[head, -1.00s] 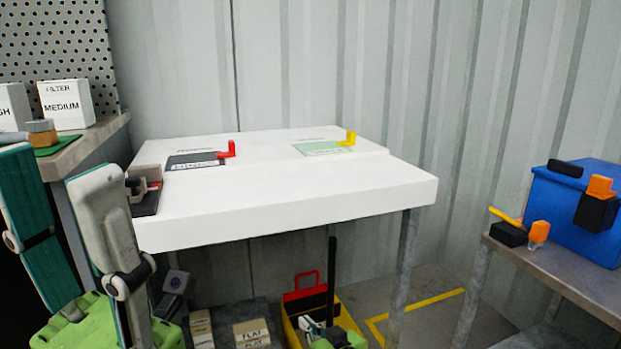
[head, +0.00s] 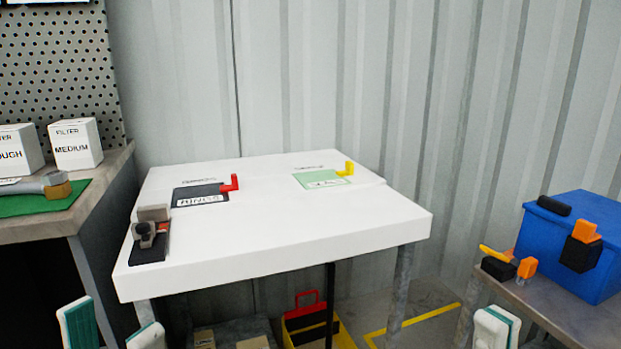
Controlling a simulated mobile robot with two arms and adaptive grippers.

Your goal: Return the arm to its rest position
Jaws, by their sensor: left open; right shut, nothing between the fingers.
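My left gripper (head: 113,324) is at the bottom left edge. Its two white and teal fingers stand apart with nothing between them, and only their upper parts show. It is in front of and below the left end of the white table (head: 300,238). My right gripper (head: 496,326) is at the bottom right edge, below the front of the metal bench on the right. Its fingers are together and empty, and only the tips show. Both arms behind the grippers are out of the frame.
The white table holds a dark card (head: 200,195), a green card (head: 322,180), red and yellow brackets, and a small clamp-like device (head: 150,236). Filter boxes (head: 76,144) stand on the left bench. A blue box (head: 570,245) is on the right bench. The table's middle is clear.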

